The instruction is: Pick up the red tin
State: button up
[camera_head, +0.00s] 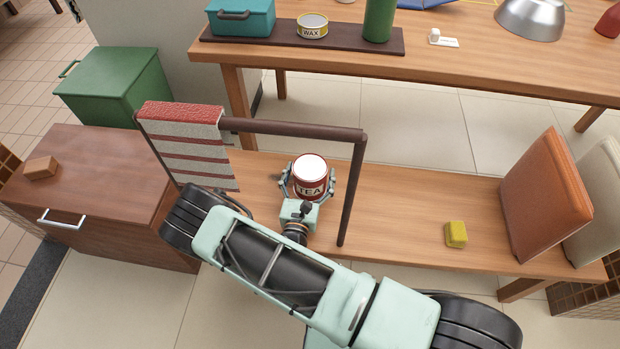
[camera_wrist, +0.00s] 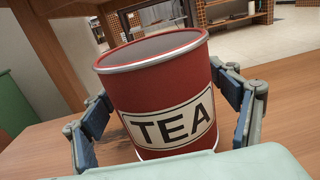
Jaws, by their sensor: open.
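The red tin (camera_head: 310,177) with a white "TEA" label stands upright on the wooden bench (camera_head: 400,205) in the head view. It has a pale top and fills the middle of the wrist view (camera_wrist: 155,85). My gripper (camera_head: 308,180) is open, with one finger on each side of the tin. In the wrist view a finger shows left of the tin and another right of it, with a gap visible at the left. Whether either fingertip touches the tin's far sides cannot be seen.
A dark rail frame (camera_head: 290,129) rises over the bench around the tin, with a striped towel (camera_head: 188,140) hanging at its left. A yellow block (camera_head: 456,234) and an orange cushion (camera_head: 545,195) are to the right.

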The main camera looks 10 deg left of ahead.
jog(key=w+b, duration=0.1)
jog(key=w, duration=0.3)
jog(key=shift+d, duration=0.1)
jog(key=shift+c, duration=0.3)
jog(key=c, duration=1.7)
jog(key=shift+c, duration=0.5)
